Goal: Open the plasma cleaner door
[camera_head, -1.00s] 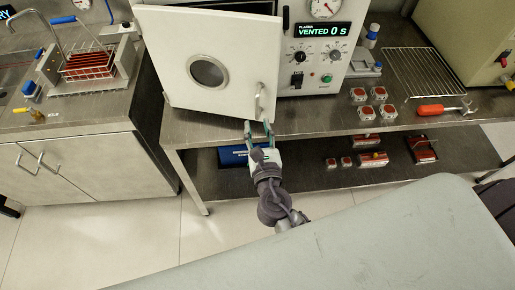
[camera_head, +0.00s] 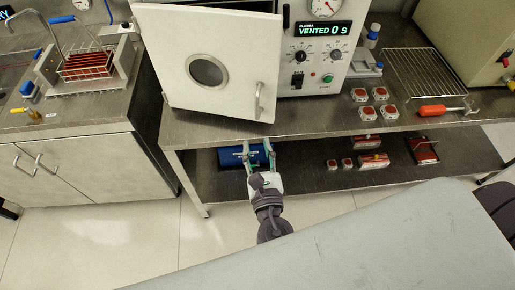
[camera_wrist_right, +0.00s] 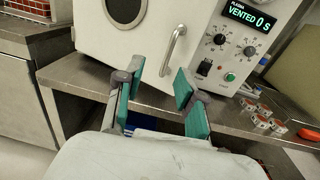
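The plasma cleaner (camera_head: 318,50) stands on the steel bench with its display reading VENTED 0 S. Its white door (camera_head: 195,85), with a round window, stands ajar, swung out toward me past the bench front. The door handle (camera_head: 259,100) is a vertical metal bar near the door's right edge; it also shows in the right wrist view (camera_wrist_right: 173,50). My right gripper (camera_head: 258,148) is open and empty, below and in front of the handle, apart from it. In the right wrist view its teal fingers (camera_wrist_right: 156,94) are spread wide below the handle. My left gripper is not in view.
Several small red-topped parts (camera_head: 370,102), a wire rack (camera_head: 425,75) and an orange-handled tool (camera_head: 440,109) lie on the bench to the right. A blue container (camera_head: 232,158) sits on the lower shelf behind my gripper. A sink counter (camera_head: 75,118) is at left.

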